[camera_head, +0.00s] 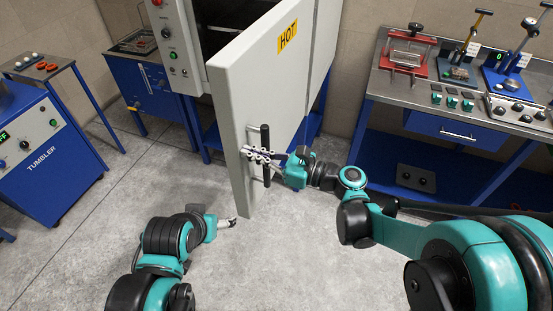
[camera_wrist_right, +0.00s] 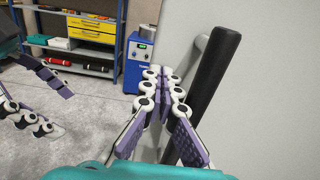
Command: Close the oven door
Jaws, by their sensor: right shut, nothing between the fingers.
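The oven door (camera_head: 255,85) is a thick pale grey panel with a yellow HOT label, standing open away from the oven body (camera_head: 175,45). A black vertical bar handle (camera_head: 265,140) is on its face; it also shows in the wrist view (camera_wrist_right: 205,85). My right gripper (camera_head: 250,153) is at the handle, its fingers together and empty. In the wrist view my right gripper (camera_wrist_right: 163,73) lies left of the handle, close to the door face; contact is unclear. My left gripper (camera_head: 228,223) is low, left of the door's bottom corner; its fingers look spread in the wrist view (camera_wrist_right: 55,105).
A blue tumbler cabinet (camera_head: 50,160) stands at the left beside a small table (camera_head: 42,68). A steel workbench (camera_head: 385,85) with hand presses is at the right. The grey floor (camera_head: 110,240) between them is mostly clear.

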